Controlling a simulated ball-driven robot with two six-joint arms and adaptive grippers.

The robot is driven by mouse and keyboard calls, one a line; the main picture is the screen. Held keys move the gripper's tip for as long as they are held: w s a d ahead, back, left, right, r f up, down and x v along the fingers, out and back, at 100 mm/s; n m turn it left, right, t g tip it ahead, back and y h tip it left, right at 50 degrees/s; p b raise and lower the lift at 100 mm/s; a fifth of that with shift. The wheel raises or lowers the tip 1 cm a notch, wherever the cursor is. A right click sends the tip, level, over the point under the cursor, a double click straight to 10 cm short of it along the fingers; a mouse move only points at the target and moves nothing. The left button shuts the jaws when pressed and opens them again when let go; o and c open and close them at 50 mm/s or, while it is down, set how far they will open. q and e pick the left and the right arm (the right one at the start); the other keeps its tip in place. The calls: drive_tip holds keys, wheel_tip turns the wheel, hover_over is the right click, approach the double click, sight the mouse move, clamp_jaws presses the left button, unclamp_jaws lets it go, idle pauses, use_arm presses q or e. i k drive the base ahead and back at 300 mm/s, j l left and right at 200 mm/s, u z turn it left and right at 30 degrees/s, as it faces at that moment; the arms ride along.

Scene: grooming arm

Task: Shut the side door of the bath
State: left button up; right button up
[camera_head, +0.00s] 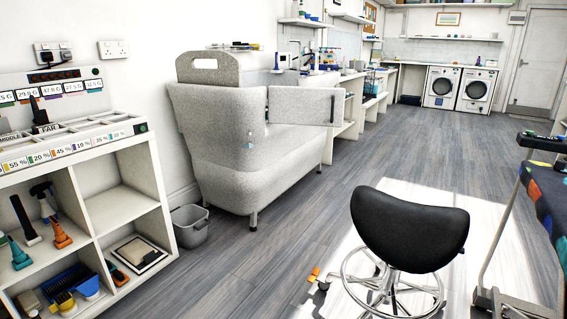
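The grey speckled bath (215,130) stands on short legs against the left wall, left of the middle. Its side door (300,105), a flat panel of the same grey, is at the bath's right part. The door reaches past the bath body to the right and appears swung out, standing open. A small dark fitting shows near the door's right end. A small pale blue fitting (249,142) is on the bath's front face. Neither of my grippers is in view.
A black saddle stool (410,230) stands on the floor in front, right of the bath. A grey bin (190,226) is by the bath's left end, beside a white shelf unit (120,205). A grooming table (545,185) is at the right edge. The floor between bath and stool is clear.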

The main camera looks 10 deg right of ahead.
sight(287, 105)
drive_tip(key=i+l+z, duration=0.1)
drive_tip(key=i, duration=0.45)
drive_tip(key=i+l, duration=0.25)
drive_tip(key=i, duration=0.35)
drive_tip(key=i+l+z, duration=0.15)
drive_tip(key=i, duration=0.4)
